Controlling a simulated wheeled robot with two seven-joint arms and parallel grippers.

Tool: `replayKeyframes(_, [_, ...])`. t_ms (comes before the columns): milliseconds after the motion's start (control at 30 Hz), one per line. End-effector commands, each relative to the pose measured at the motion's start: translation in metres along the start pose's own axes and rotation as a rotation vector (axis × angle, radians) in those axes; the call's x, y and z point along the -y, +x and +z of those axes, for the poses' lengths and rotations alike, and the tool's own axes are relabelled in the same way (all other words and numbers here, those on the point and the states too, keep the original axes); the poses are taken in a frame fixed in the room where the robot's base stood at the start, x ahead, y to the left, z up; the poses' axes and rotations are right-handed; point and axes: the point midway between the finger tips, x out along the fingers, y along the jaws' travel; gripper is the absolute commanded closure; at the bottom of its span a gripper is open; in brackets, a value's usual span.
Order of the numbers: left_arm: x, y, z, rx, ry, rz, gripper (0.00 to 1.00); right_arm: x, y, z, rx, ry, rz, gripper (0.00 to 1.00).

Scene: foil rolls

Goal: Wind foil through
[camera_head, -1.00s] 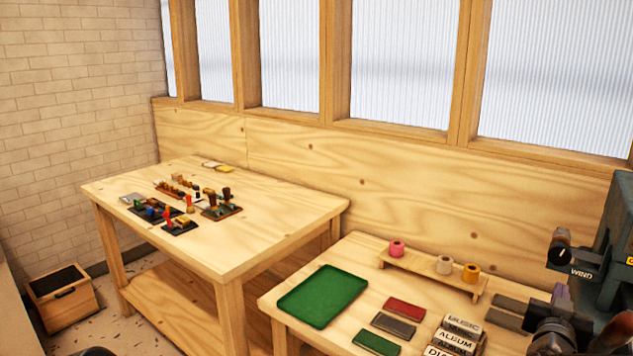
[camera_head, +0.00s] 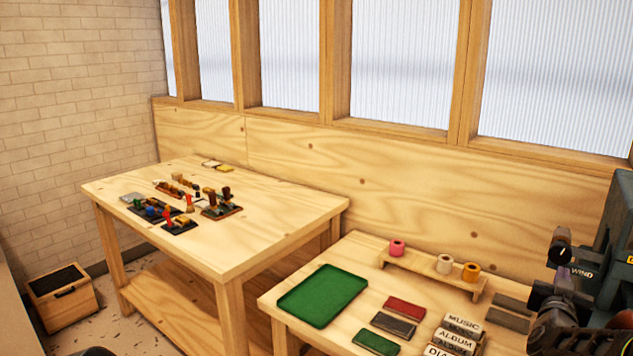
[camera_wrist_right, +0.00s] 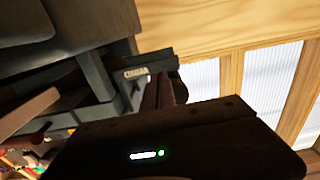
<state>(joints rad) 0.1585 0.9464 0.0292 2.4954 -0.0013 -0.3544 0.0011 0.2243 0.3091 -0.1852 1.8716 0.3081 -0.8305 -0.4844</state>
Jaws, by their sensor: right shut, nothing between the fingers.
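The grey-green machine (camera_head: 612,235) stands at the right edge, with a dark knob (camera_head: 559,250) above a WIND label. My right gripper (camera_head: 562,279) is shut and empty, just below the knob; I cannot tell whether it touches it. In the right wrist view, the gripper's dark body fills the lower middle, and its fingers (camera_wrist_right: 165,90) are near a small label plate on the machine.
A green tray (camera_head: 322,296) lies on the near table, beside red, grey and green blocks. A stack of lettered blocks (camera_head: 458,335) stands at the front. A second table (camera_head: 270,225) at left holds stamps and small tools. A wooden box (camera_head: 62,297) sits on the floor.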

Motion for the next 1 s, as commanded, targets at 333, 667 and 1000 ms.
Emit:
replayKeyframes(333, [0.0003, 0.0007, -0.0001, 0.0, 0.0, 0.0, 0.56, 0.0, 0.0034, -0.0005, 0.0, 0.0, 0.0, 1.0])
replayKeyframes(667, [-0.0002, -0.0004, -0.0001, 0.0, 0.0, 0.0, 0.56, 0.0009, 0.0032, -0.0026, -0.001, 0.0, 0.0, 1.0])
replayKeyframes(1000, [-0.0003, -0.0007, -0.0001, 0.0, 0.0, 0.0, 0.56, 0.0022, 0.0034, -0.0055, -0.004, 0.001, 0.0, 1.0])
